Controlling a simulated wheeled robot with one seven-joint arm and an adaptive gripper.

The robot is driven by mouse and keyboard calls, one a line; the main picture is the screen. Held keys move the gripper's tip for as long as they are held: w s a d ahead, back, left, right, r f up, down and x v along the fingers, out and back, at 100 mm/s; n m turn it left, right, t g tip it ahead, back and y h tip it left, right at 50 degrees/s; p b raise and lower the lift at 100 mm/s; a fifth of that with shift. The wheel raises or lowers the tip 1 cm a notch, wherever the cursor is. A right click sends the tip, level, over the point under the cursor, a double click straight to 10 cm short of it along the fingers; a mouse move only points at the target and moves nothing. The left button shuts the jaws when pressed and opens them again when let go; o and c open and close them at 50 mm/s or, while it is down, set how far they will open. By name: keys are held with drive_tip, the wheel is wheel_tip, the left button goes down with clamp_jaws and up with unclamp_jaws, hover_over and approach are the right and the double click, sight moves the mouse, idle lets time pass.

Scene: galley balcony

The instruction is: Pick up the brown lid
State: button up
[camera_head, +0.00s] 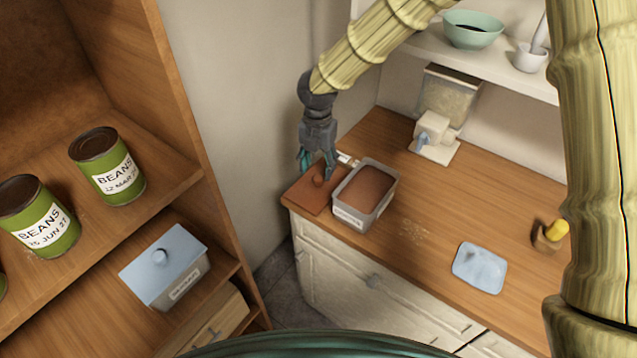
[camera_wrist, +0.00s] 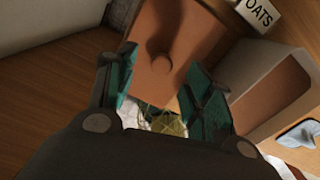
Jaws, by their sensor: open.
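The brown lid (camera_head: 304,194) lies flat at the left end of the wooden counter, beside a grey bin. It is a flat square with a round knob in its middle. My gripper (camera_head: 319,173) is right above the lid, pointing down at it. In the wrist view the lid (camera_wrist: 176,35) shows with its knob between the two teal fingers of my gripper (camera_wrist: 165,95). The fingers are apart on either side of the knob. I cannot tell whether they touch it.
The grey bin (camera_head: 384,208) with brown contents stands close to the lid's right. A white dispenser (camera_head: 436,137) is behind, and a blue lid (camera_head: 480,268) lies on the right. A shelf with bean cans (camera_head: 107,166) is at left.

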sight(319, 178)
drive_tip(key=shift+s+f+p, duration=0.15)
drive_tip(key=shift+f+p, duration=0.2)
drive_tip(key=shift+f, duration=0.05)
drive_tip(key=shift+d+f+p, duration=0.1)
drive_tip(key=shift+f+p, duration=0.75)
drive_tip(key=shift+f, duration=1.25)
clamp_jaws()
